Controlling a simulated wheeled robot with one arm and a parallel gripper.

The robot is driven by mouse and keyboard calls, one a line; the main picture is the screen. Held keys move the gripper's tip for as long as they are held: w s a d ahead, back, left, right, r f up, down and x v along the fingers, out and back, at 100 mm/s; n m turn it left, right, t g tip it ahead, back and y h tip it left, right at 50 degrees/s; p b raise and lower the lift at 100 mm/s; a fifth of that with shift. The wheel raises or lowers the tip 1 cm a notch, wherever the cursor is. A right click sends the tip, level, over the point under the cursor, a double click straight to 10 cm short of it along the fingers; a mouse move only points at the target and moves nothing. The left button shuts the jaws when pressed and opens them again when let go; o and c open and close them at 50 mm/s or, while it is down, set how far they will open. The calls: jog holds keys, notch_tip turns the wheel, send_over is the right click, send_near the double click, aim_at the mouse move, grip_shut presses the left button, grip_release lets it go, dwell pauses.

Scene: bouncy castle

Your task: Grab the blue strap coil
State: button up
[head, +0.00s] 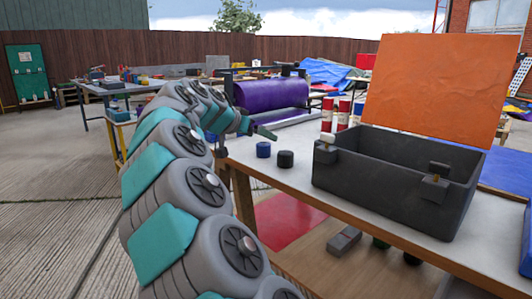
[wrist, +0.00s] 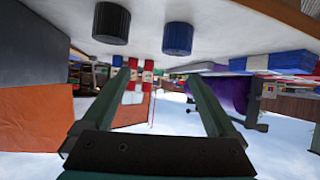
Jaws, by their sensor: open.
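The blue strap coil (head: 263,150) stands on the pale table top, near its left end. It also shows in the wrist view (wrist: 177,38), which is upside down, at the upper middle. A similar black coil (head: 285,159) stands close to its right and shows in the wrist view (wrist: 111,22). My gripper (head: 265,133) is open and empty, above the table and close to the blue coil, not around it. In the wrist view both fingers (wrist: 160,82) are spread apart, with nothing between them.
A dark grey box (head: 385,185) with a raised orange lid (head: 440,90) stands right of the coils. Red and white cylinders (head: 343,114) stand behind them. A purple roll (head: 270,93) lies beyond the table. The pale table top (head: 255,172) is clear in front of the blue coil.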

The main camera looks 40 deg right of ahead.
aim_at(264, 144)
jog(key=shift+h, duration=0.3)
jog(key=w+f, duration=0.1)
jog(key=w+d+f, duration=0.1)
jog(key=w, duration=0.1)
jog(key=shift+w+d+f, duration=0.1)
jog(key=shift+w+f, duration=0.2)
jog(key=shift+f, duration=0.1)
jog(key=shift+x, duration=1.15)
jog(key=shift+s+f+p+x, duration=0.15)
jog(key=shift+s+p+x, duration=0.05)
jog(key=shift+x, duration=1.15)
jog(key=shift+s+f+p+x, duration=0.1)
jog(key=shift+s+p+x, duration=0.05)
jog(key=shift+x, duration=1.2)
jog(key=shift+c, duration=0.3)
grip_shut()
jog(key=shift+r, duration=0.15)
